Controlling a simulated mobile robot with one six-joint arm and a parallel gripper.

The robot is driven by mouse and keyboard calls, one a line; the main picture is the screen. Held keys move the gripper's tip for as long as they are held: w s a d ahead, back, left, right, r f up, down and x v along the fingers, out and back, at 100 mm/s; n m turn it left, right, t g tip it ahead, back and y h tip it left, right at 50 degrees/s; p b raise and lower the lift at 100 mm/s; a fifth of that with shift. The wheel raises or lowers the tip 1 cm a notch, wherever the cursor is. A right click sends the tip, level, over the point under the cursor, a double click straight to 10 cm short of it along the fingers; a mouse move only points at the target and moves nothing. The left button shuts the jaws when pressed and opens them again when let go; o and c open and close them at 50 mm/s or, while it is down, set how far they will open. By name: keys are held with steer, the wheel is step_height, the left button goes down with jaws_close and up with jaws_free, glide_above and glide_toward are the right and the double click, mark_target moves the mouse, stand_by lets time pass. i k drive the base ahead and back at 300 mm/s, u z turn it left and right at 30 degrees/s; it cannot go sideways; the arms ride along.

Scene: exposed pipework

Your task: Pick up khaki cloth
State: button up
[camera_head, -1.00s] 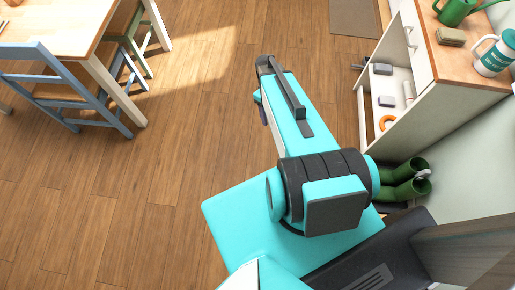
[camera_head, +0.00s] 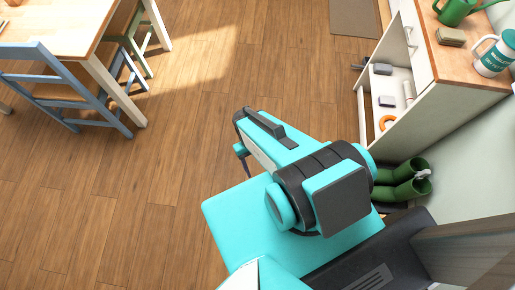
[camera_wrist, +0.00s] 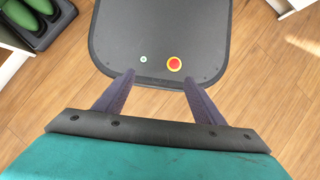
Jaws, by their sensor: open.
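A folded khaki cloth (camera_head: 451,36) appears to lie on the wooden top of the cabinet at the upper right of the head view. It sits between a green watering can and a white and teal jug. My gripper (camera_wrist: 157,79) shows in the wrist view with its two dark fingers apart and nothing between them. It points down over my own dark base, far from the cloth. In the head view my arm mostly hides the gripper. The cloth is not in the wrist view.
The watering can (camera_head: 455,10) and jug (camera_head: 494,56) stand close to the cloth. The cabinet (camera_head: 432,110) has open shelves holding small items. Green boots (camera_head: 402,182) stand below it. A table (camera_head: 62,28) and blue chair (camera_head: 75,88) are at left. The middle floor is clear.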

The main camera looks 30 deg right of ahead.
mark_target(450, 36)
steer(key=z, duration=5.15)
steer(key=i, duration=0.15)
steer(key=u, duration=2.7)
steer(key=k, duration=0.6)
steer(key=u, duration=0.2)
steer(key=i, duration=0.4)
